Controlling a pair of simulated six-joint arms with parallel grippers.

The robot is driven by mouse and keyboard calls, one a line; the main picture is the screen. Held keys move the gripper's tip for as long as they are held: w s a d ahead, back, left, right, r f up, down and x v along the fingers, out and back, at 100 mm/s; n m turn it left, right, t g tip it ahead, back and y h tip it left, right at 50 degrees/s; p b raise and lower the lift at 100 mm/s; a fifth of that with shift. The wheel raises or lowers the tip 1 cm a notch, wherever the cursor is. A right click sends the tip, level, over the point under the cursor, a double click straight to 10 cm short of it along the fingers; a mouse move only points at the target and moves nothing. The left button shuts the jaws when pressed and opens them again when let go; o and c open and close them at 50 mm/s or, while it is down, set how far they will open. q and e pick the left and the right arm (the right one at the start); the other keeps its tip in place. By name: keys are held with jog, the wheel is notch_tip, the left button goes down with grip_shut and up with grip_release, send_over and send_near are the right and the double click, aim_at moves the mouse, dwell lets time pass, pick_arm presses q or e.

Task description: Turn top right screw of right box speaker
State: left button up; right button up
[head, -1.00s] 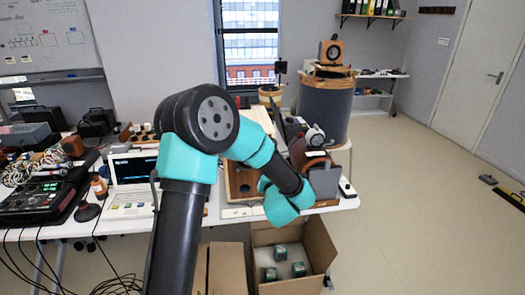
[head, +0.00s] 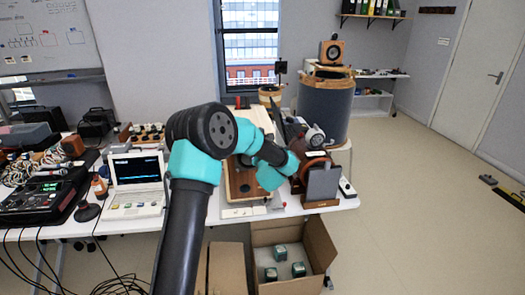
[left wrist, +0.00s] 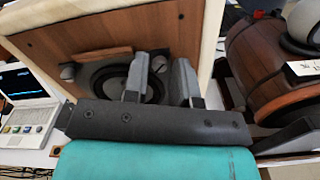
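A box speaker with a pale case and a brown wooden front panel (head: 240,180) lies on the table behind my left arm, which hides part of it. My right gripper is not in view.
A wooden barrel-shaped speaker (left wrist: 262,68) stands close to the right of the box. A laptop (head: 137,185) and electronic gear (head: 40,195) are on the left of the table. An open cardboard box (head: 310,245) with small cubes stands in front, below the table edge.

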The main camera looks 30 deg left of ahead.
pick_arm(q)
jog(key=shift+w+a, duration=0.15)
grip_shut()
jog(key=shift+m, duration=0.5)
jog(key=m, duration=0.8)
jog(key=shift+m, duration=0.3)
dwell(0.4)
